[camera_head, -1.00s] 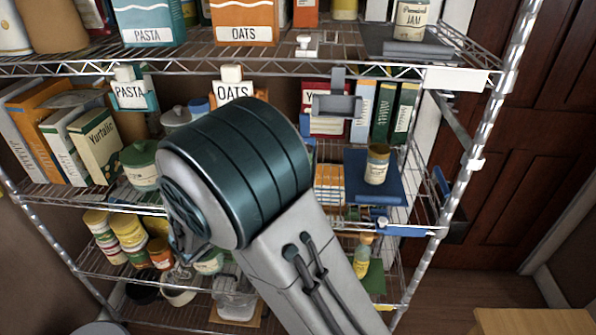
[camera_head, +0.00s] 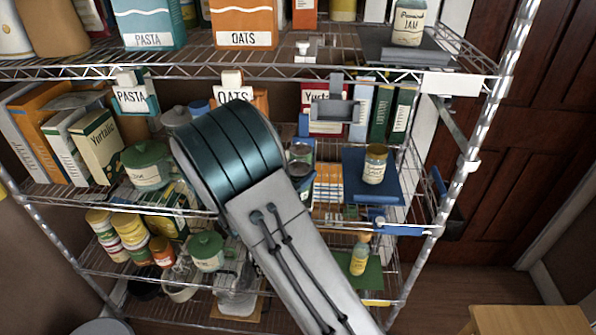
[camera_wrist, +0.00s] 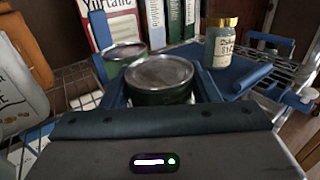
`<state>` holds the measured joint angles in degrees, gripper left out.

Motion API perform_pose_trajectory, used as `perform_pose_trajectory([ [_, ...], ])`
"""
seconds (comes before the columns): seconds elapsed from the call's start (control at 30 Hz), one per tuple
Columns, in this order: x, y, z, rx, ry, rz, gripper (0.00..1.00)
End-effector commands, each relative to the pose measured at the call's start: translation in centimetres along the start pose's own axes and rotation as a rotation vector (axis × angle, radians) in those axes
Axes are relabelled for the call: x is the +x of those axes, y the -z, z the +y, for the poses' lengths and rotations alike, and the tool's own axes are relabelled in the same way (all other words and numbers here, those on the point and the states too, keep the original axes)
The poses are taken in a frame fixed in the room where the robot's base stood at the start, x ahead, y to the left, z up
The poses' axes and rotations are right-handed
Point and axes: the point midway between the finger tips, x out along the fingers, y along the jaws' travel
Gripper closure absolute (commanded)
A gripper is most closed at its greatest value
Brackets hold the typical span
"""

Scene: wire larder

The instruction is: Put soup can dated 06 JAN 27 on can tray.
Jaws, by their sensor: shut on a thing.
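My gripper (camera_wrist: 160,88) is shut on a soup can (camera_wrist: 161,76) with a grey metal lid and dark green side, upright between its blue fingers in the wrist view. A second green can (camera_wrist: 124,53) stands just behind it to the left. The held can's date does not show. In the head view my arm hides the gripper; a can (camera_head: 301,151) shows right beside the arm on the middle shelf. A blue tray (camera_head: 394,187) lies to its right with a gold-lidded jar (camera_head: 375,165) on it; I cannot tell whether this is the can tray.
Cartons (camera_head: 98,146) and a green pot (camera_head: 146,165) stand left on the middle shelf. Books (camera_head: 381,112) stand behind the tray. The wire shelf above (camera_head: 190,66) and the right post (camera_head: 481,130) bound the space. Bare blue tray surface lies around the jar.

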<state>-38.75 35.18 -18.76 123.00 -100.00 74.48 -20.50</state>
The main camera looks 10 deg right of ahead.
Motion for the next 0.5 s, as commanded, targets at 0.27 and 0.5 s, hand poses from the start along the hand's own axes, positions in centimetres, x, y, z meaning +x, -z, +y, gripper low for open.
perform_pose_trajectory([
  [0.27, 0.02, 0.21, -0.01, 0.001, 0.001, -0.001, 0.77],
  [0.5, 0.00, 0.37, -0.02, 0.000, 0.000, 0.000, 0.23],
])
